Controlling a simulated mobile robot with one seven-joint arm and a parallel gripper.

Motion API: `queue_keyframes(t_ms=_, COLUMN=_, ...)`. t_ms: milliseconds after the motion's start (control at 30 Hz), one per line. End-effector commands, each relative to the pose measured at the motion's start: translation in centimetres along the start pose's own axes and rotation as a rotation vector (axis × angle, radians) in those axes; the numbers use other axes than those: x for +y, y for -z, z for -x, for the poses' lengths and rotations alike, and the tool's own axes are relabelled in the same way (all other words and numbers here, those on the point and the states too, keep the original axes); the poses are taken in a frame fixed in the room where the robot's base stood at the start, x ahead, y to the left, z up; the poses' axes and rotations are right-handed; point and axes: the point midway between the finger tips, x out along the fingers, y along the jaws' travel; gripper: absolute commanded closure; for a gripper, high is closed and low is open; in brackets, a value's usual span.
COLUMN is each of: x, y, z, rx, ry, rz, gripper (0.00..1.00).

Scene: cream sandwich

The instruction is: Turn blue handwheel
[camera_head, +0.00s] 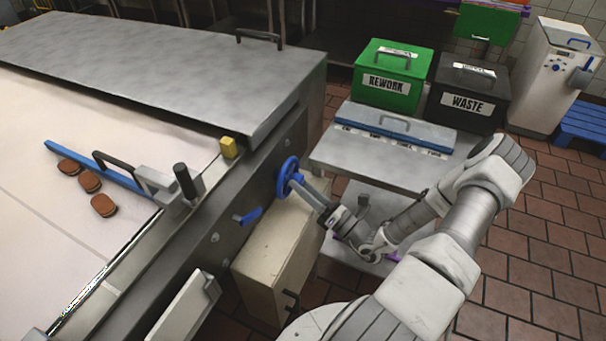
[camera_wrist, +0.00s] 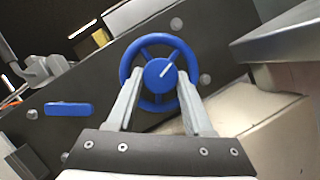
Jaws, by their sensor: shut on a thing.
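The blue handwheel (camera_head: 287,176) is mounted on the dark side panel of the conveyor machine. In the wrist view the handwheel (camera_wrist: 160,75) faces the camera, with spokes, a round hub and a white line on the hub pointing up and right. My gripper (camera_head: 298,181) reaches the wheel from the right. In the wrist view its two fingers (camera_wrist: 158,102) lie on either side of the hub, over the lower part of the wheel, and are shut on it. The fingers hide parts of the lower rim.
A blue lever (camera_head: 248,215) sits left of the wheel on the same panel. A beige box (camera_head: 275,250) stands below. Green REWORK (camera_head: 392,92) and black WASTE (camera_head: 466,103) bins stand behind.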

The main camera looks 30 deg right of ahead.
Motion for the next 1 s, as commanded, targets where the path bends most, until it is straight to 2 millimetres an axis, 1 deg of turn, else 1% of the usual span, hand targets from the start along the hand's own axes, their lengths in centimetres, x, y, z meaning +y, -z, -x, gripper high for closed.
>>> queue_keyframes(t_ms=33, x=0.5, y=-0.31, z=-0.12, rx=0.004, ry=0.019, rz=-0.047, gripper=1.0)
queue_keyframes(t_ms=1000, x=1.17, y=-0.54, z=-0.21, rx=0.005, ry=0.374, rz=-0.897, gripper=1.0)
